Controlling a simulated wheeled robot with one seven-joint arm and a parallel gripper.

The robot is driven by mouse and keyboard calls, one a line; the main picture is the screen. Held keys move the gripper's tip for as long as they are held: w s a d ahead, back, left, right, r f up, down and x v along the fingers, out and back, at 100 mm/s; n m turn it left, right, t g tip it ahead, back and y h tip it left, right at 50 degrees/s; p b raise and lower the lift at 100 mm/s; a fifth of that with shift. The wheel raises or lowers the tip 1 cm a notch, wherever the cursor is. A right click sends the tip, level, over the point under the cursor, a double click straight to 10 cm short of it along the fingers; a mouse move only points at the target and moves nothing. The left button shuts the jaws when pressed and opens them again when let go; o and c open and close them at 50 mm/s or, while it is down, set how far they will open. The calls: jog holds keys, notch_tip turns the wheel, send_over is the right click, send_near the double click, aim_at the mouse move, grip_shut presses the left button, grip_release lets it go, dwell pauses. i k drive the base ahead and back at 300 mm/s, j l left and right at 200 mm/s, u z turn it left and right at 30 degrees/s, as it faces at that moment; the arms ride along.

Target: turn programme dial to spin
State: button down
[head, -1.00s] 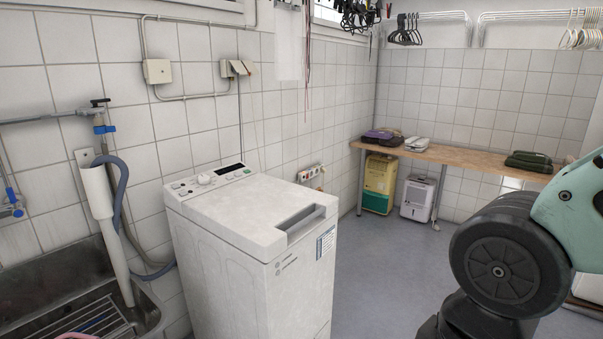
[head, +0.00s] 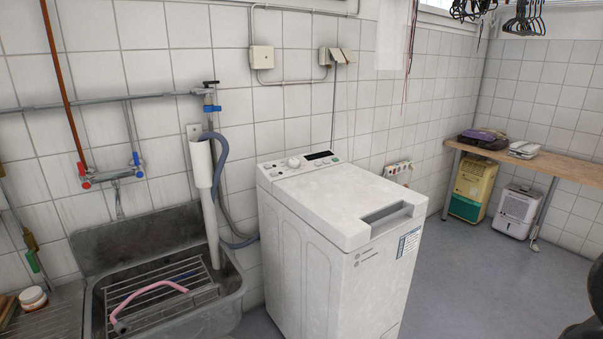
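The programme dial (head: 293,162) is a small round white knob on the control panel (head: 313,161) at the back of the washing machine's top. The white top-loading washing machine (head: 330,245) stands against the tiled wall, near the middle of the head view. Its lid (head: 335,195) is closed. The dial's marks are too small to read, so I cannot tell its setting. My gripper is not in view; only a dark part of my arm shows at the lower right edge.
A metal sink (head: 230,288) with a wire rack and a pink hose (head: 150,298) stands left of the machine. A grey drain hose (head: 222,190) runs between them. A wooden bench (head: 575,168) stands at the back right. The floor (head: 470,285) right of the machine is clear.

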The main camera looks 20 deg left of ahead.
aim_at(293, 163)
jog(key=i+j, duration=0.15)
jog(key=i, duration=0.6)
jog(key=i+j+u, duration=0.1)
jog(key=i, duration=0.7)
jog(key=i+j+u, duration=0.1)
jog(key=u, duration=1.5)
jog(key=i+l, duration=0.05)
